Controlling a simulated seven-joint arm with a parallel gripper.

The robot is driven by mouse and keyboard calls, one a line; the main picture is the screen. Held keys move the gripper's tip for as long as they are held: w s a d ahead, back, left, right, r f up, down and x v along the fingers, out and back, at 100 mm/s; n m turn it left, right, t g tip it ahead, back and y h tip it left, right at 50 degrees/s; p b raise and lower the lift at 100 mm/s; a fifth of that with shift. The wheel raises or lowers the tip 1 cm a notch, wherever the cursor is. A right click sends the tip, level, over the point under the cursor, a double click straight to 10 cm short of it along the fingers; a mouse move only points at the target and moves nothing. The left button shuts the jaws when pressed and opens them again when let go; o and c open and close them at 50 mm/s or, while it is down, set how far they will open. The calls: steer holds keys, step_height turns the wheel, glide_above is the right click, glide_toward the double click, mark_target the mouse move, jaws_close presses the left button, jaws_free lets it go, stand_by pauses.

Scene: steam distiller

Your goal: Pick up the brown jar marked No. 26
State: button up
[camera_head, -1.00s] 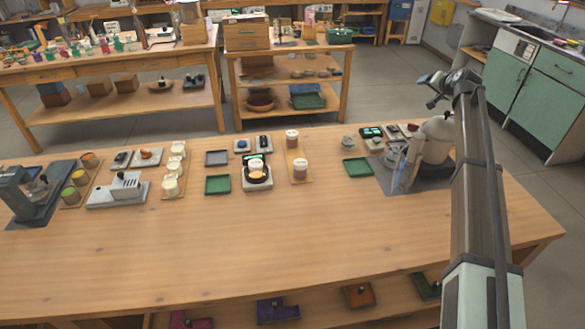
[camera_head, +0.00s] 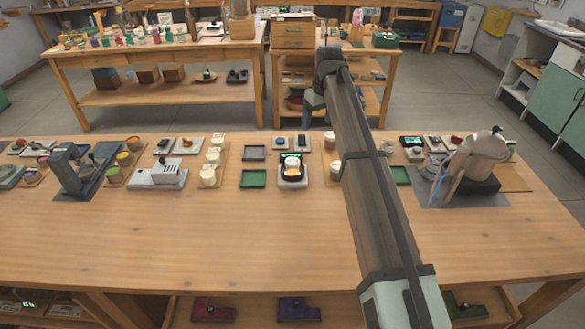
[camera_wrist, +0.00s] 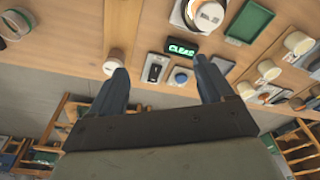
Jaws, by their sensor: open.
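Two brown jars with pale lids stand on a narrow wooden board right of the scale, a far jar (camera_head: 330,140) and a near jar (camera_head: 335,168) partly behind my arm. Their labels are too small to read, so I cannot tell which is No. 26. My gripper (camera_head: 311,107) is beyond the bench's back edge, above and behind the jars. In the wrist view my gripper (camera_wrist: 160,66) is open and empty. One pale-lidded jar (camera_wrist: 113,62) shows by its left fingertip, apparently the far jar.
A scale with a ring and cup (camera_head: 292,172) stands left of the jars. Green trays (camera_head: 253,179) (camera_head: 401,175) lie either side. A large pale distiller vessel (camera_head: 480,152) stands at right. Cream jars (camera_head: 208,177) stand farther left. The bench front (camera_head: 200,240) is clear.

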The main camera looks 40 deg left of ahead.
steer(key=s+a+n+h, duration=0.2)
steer(key=s, duration=0.5)
glide_above(293, 161)
step_height(293, 161, down, 8)
steer(key=shift+w+d+r, duration=0.1)
steer(key=shift+d, duration=0.05)
steer(key=shift+a+f, duration=0.2)
steer(key=shift+f, duration=2.5)
steer(key=shift+c, duration=0.5)
